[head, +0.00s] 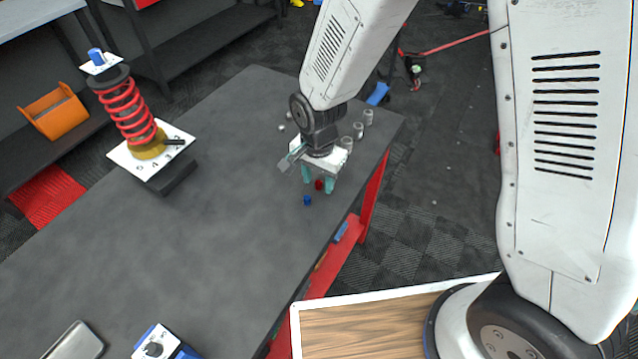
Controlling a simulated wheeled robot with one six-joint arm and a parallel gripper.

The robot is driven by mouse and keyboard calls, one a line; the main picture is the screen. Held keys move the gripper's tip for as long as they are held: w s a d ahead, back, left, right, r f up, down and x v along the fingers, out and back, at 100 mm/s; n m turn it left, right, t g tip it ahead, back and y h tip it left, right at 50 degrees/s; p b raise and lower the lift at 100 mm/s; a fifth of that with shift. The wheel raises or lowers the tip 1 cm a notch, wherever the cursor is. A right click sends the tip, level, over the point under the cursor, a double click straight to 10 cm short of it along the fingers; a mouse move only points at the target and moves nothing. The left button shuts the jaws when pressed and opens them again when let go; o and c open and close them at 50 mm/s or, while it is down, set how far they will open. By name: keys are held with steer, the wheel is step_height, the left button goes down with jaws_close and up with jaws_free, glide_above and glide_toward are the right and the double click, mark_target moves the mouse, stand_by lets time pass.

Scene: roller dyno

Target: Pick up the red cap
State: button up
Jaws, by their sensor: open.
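The red cap (319,185) is a small red piece on the dark grey table (230,200), toward its far right part. My gripper (318,182) points down over it with its two teal fingers apart. The red cap shows between the fingers, and I cannot tell from this view whether either finger touches it. My gripper is open and holds nothing that I can see.
A small blue cap (307,200) lies just in front of my gripper. Several grey cylinders (358,130) stand behind it near the table's right edge. A red coil spring (128,110) stands at the left. The table's middle is clear.

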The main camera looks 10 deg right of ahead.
jaws_close()
stand_by(0.3)
